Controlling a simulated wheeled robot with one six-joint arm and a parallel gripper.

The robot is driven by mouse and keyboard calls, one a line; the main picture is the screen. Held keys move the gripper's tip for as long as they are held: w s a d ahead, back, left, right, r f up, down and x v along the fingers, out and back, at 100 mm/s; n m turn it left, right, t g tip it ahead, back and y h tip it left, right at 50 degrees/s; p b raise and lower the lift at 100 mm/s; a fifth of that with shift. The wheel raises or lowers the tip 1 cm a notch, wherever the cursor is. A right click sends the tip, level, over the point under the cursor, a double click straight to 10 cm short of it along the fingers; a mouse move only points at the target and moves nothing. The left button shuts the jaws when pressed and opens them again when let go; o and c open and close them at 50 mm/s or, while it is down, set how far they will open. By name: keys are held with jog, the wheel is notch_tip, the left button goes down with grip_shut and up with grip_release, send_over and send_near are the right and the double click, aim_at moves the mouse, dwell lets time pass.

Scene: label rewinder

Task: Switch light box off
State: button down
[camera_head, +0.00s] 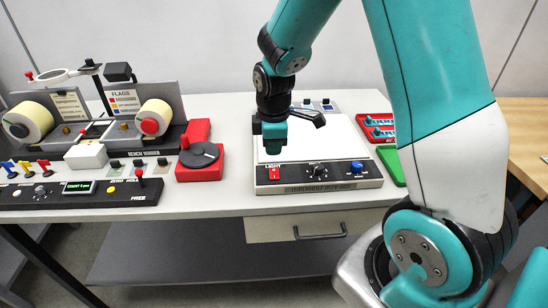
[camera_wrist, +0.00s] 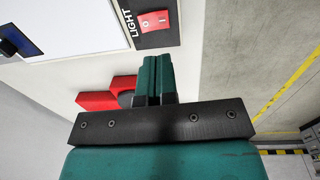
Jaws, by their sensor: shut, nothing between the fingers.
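The light box (camera_head: 345,184) stands on the bench, with a white top panel and a dark front strip. Its red rocker switch (camera_head: 273,172) sits at the left of the strip by the word LIGHT. The switch (camera_wrist: 153,21) also shows close up in the wrist view, with white marks. My gripper (camera_head: 273,146) is above the left part of the box, behind and above the switch as seen from the head. In the wrist view its green fingers (camera_wrist: 154,74) are together and empty, just below the switch in the picture and apart from it.
A black knob (camera_head: 318,171) and a blue button (camera_head: 357,167) share the strip. A red base with a black dial (camera_head: 200,156) stands left of the box. The label rewinder (camera_head: 95,130) is farther left. Red and green trays lie to the right. A drawer (camera_head: 300,229) hangs below.

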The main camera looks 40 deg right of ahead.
notch_tip(320, 180, up, 6)
jog(key=shift+s+a+b, duration=0.2)
jog(key=shift+s+b, duration=0.1)
